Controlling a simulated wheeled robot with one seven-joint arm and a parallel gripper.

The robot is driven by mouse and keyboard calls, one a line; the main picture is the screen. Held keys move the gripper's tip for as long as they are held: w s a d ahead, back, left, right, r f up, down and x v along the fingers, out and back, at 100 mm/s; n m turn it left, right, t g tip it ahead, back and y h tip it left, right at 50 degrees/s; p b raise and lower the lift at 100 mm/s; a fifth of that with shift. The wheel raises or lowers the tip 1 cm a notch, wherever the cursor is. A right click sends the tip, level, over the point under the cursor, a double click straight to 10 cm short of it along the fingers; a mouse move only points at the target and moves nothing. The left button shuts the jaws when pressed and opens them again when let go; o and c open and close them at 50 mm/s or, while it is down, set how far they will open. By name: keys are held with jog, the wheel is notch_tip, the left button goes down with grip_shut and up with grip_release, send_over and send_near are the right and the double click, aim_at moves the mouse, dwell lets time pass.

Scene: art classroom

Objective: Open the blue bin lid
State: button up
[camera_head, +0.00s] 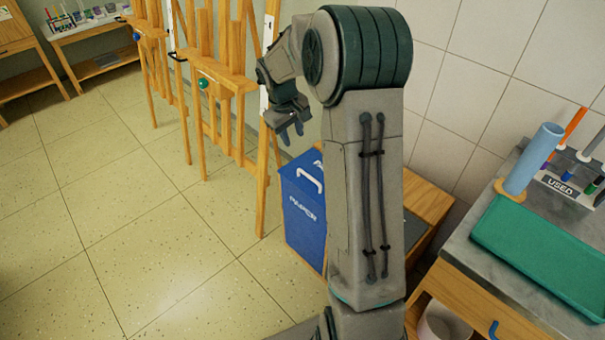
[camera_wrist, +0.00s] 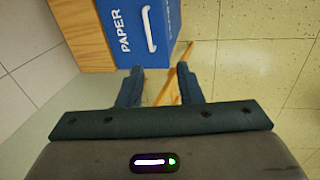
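The blue bin (camera_head: 303,218), marked PAPER, stands on the floor against the wall, partly hidden behind my arm in the head view. Its lid (camera_head: 302,172) appears shut and has a white handle (camera_head: 309,181). In the wrist view the blue bin (camera_wrist: 133,30) is at the top, with the white handle (camera_wrist: 149,29) beside the lettering. My gripper (camera_head: 291,133) is above the bin in the head view, apart from the handle. In the wrist view the two fingers (camera_wrist: 160,86) are spread with nothing between them.
Wooden easels (camera_head: 225,90) stand left of the bin. A wooden cabinet (camera_head: 425,197) is right of it. A counter at the right holds a green tray (camera_head: 545,255), a blue cylinder (camera_head: 534,160) and a USED marker holder (camera_head: 562,187). The tiled floor (camera_head: 130,220) at left is clear.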

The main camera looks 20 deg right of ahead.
jog(key=b, duration=0.2)
send_near(306, 174)
jog(key=shift+n, duration=0.3)
jog(key=b+x, duration=0.1)
jog(key=x, duration=0.7)
jog(key=shift+r, duration=0.1)
grip_shut()
